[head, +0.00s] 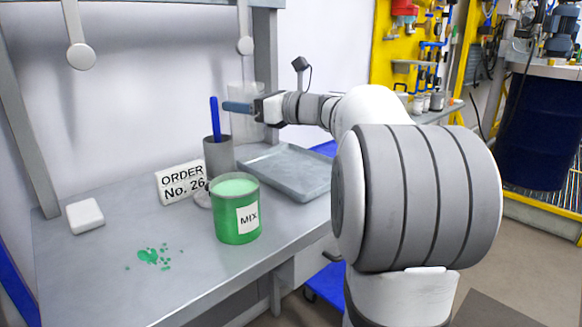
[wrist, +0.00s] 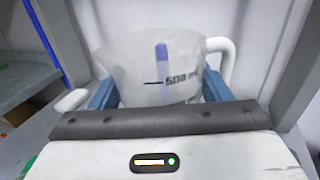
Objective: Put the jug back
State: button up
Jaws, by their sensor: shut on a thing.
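The jug (wrist: 135,70) is a clear, frosted vessel with a 500 mark and a white handle on its right in the wrist view. My gripper (wrist: 160,92) is shut on it, with a blue finger on each side. In the head view the see-through jug (head: 246,94) is faint, and my gripper (head: 240,107) holds it up in the air at the back of the bench, above and behind a grey cup. Its height over the bench is hard to judge. The jug looks upright, and I see no liquid in it.
The grey cup (head: 218,158) holds a blue stick. A grey tray (head: 285,170) lies empty right of it. A tub of green mix (head: 238,225), an order sign (head: 181,183), a white block (head: 85,215) and green spills (head: 152,256) are on the bench (head: 110,295). Posts stand left and behind.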

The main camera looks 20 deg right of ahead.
jog(key=d+m+t+h+p, duration=0.4)
jog(key=d+m+h, duration=0.3)
jog(key=d+h, duration=0.4)
jog(key=shift+m, duration=0.4)
jog(key=shift+s+d+f+b, duration=0.25)
jog(key=shift+f+b, duration=0.2)
jog(key=shift+f, duration=1.35)
jog(key=shift+s+d+f+b, duration=0.2)
jog(key=shift+d+f+b, duration=0.25)
jog(key=shift+f, duration=1.35)
jog(key=shift+s+d+f+b, duration=0.25)
jog(key=shift+f+b, duration=0.25)
jog(key=shift+f, duration=1.3)
jog(key=shift+f+b, duration=0.2)
jog(key=shift+b, duration=0.2)
jog(key=o, duration=1.1)
jog(key=shift+r, duration=0.15)
jog(key=shift+r+p, duration=0.2)
jog(key=shift+p, duration=0.35)
jog(key=s, duration=1.2)
jog(key=shift+f, duration=0.15)
